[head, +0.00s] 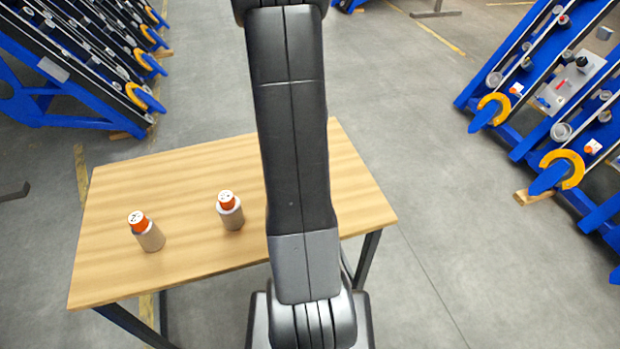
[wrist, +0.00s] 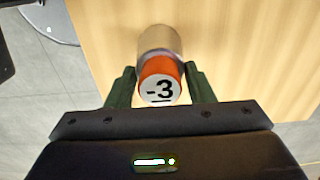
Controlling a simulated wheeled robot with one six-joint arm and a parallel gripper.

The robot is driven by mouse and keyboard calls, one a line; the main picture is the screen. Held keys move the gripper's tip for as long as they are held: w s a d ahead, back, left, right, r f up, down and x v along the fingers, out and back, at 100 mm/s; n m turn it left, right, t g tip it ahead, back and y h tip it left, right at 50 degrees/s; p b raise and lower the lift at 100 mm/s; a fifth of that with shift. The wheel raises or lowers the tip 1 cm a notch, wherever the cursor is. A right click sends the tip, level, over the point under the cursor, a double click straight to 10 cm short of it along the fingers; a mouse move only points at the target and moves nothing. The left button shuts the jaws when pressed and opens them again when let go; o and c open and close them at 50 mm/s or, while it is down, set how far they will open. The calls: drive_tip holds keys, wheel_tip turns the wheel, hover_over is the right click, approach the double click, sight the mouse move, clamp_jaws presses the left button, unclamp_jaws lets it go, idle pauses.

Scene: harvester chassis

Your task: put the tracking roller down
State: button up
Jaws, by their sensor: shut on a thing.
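A tracking roller (wrist: 160,43) with a grey body, an orange collar and a white end marked "-3" sits between the two fingers of my gripper (wrist: 159,74) in the wrist view. My gripper is shut on it at the orange collar. The wooden table (wrist: 245,45) is behind the roller; I cannot tell whether the roller touches it. In the head view my arm hides the gripper and the held roller. The table (head: 190,170) also shows there.
Two similar rollers with orange tops stand on the table, one at the left (head: 149,236) and one nearer the middle (head: 231,215). Blue chassis racks stand at the far left (head: 60,95) and right (head: 540,90). The table's back left is clear.

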drive_tip(key=shift+f, duration=0.1)
drive_tip(key=o, duration=1.2)
drive_tip(key=shift+c, duration=0.2)
wheel_tip(320, 180, up, 12)
